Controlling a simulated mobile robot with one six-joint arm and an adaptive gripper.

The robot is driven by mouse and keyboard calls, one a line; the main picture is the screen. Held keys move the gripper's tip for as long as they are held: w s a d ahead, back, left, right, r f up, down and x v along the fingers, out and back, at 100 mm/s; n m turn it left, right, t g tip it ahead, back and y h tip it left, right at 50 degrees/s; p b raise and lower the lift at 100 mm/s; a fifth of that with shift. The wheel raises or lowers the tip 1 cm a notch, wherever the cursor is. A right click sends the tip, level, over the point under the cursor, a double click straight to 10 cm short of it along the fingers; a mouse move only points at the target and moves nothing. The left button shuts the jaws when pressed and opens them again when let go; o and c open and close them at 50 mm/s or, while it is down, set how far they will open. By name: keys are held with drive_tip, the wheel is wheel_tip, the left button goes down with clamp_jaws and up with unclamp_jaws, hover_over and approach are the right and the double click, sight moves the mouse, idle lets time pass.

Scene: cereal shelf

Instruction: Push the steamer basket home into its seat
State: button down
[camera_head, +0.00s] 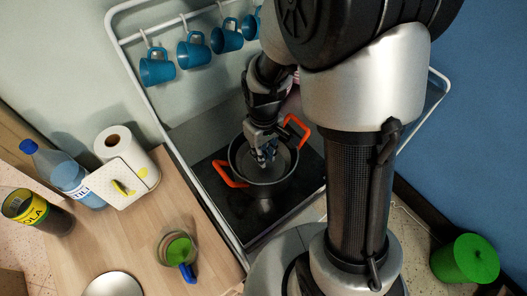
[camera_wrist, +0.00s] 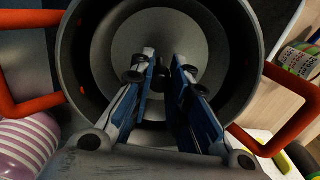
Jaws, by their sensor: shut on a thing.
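A dark grey round pot (camera_head: 236,158) with two orange handles stands on a black surface in the head view; its wall (camera_wrist: 78,50) surrounds the wrist view. The steamer basket seems to be the grey round piece (camera_wrist: 125,38) inside the pot, also visible in the head view (camera_head: 281,162). My gripper (camera_head: 264,152) reaches down into the pot. In the wrist view my gripper (camera_wrist: 163,68) has its fingers close together around a small dark part, apparently the basket's grip. The fingers hide part of the basket. I cannot tell how deep the basket sits.
Blue mugs (camera_head: 157,68) hang from a white rail behind. A pink-and-white striped object (camera_wrist: 25,145) lies near one orange handle. A green bin (camera_head: 465,260) stands at right.

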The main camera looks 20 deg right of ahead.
drive_tip(key=shift+f, duration=0.45)
drive_tip(key=c, duration=1.5)
unclamp_jaws()
drive_tip(key=shift+o, duration=0.2)
drive_tip(key=shift+r, duration=0.15)
wheel_tip(320, 180, up, 12)
